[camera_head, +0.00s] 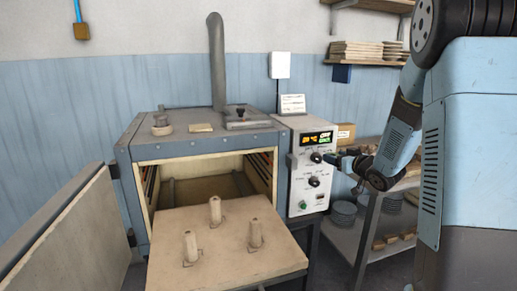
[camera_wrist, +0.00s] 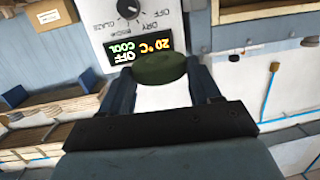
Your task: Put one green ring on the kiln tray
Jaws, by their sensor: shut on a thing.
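My gripper (camera_head: 342,161) is in front of the control panel at the middle right of the head view. It is shut on a dark green ring (camera_wrist: 160,70), which sits between the fingertips in the wrist view. In the head view the ring is too small to make out clearly. The kiln tray (camera_head: 215,272) is a beige slab extending from the open kiln, to the left of and below my gripper. Three upright pegs stand on it: one at the back (camera_head: 215,212), one at left (camera_head: 190,246) and one at right (camera_head: 255,234). No ring shows on these pegs.
The control panel (camera_head: 296,180) with knobs and a lit display is close by my gripper. The kiln door (camera_head: 75,240) stands open at left. A shelf rack (camera_head: 352,241) with stacked plates and blocks is at right. The space above the tray is clear.

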